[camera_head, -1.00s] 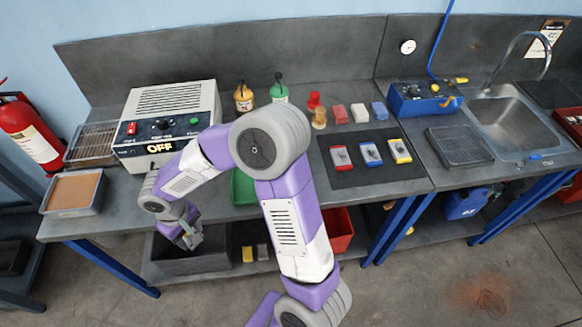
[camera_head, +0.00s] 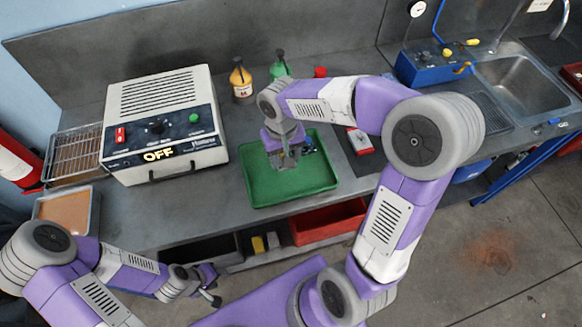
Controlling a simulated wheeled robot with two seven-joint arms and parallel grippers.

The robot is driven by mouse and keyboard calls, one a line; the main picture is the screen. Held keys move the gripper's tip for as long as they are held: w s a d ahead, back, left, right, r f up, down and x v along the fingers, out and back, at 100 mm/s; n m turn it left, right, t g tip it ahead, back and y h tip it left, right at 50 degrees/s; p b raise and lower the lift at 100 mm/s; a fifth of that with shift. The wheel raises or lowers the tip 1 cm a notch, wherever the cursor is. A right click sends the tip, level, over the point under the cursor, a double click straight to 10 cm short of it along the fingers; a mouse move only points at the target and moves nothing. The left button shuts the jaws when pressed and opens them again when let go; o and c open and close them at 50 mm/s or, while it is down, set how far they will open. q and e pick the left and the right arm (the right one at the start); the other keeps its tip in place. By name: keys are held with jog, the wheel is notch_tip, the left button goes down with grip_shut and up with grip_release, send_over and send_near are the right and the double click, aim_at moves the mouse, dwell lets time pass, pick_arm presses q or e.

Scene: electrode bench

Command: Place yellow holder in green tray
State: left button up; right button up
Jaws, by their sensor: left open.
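The green tray (camera_head: 318,186) sits on the bench in the middle. My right gripper (camera_head: 285,160) points down over it, with its arm reaching in from the right. Whether its jaws are open or hold something is too small to tell. A small bluish, dark thing (camera_head: 309,146) shows in the tray beside this gripper; what it is, I cannot tell. I do not see the yellow holder on the mat; my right arm covers most of that spot. A red holder (camera_head: 360,141) shows on the mat. My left gripper (camera_head: 214,289) is open and empty at the lower left, in front of the bench.
A white power unit (camera_head: 165,115) reading OFF stands left of the tray. Orange (camera_head: 242,82) and green (camera_head: 279,68) bottles stand behind. A wire rack (camera_head: 80,155) and an orange-filled pan (camera_head: 68,208) are at far left. A red bin (camera_head: 330,220) is below the bench edge.

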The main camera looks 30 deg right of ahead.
aim_at(291, 181)
jog(key=shift+s+d+r, duration=0.4)
jog(key=shift+s+r, duration=0.05)
jog(key=shift+s, duration=0.1)
jog(key=shift+s+d+f+m+b, duration=0.2)
jog(key=shift+s+m+b, duration=0.1)
jog(key=shift+b, duration=0.1)
notch_tip(291, 181, down, 4)
jog(key=shift+w+r+b, duration=0.15)
jog(key=shift+b, duration=0.3)
jog(key=shift+f+b, duration=0.65)
jog(key=shift+f, duration=2)
jog(key=o, duration=1)
jog(key=shift+f, duration=0.2)
jog(key=shift+c, duration=0.2)
jog(key=o, duration=0.4)
jog(key=shift+o, duration=0.2)
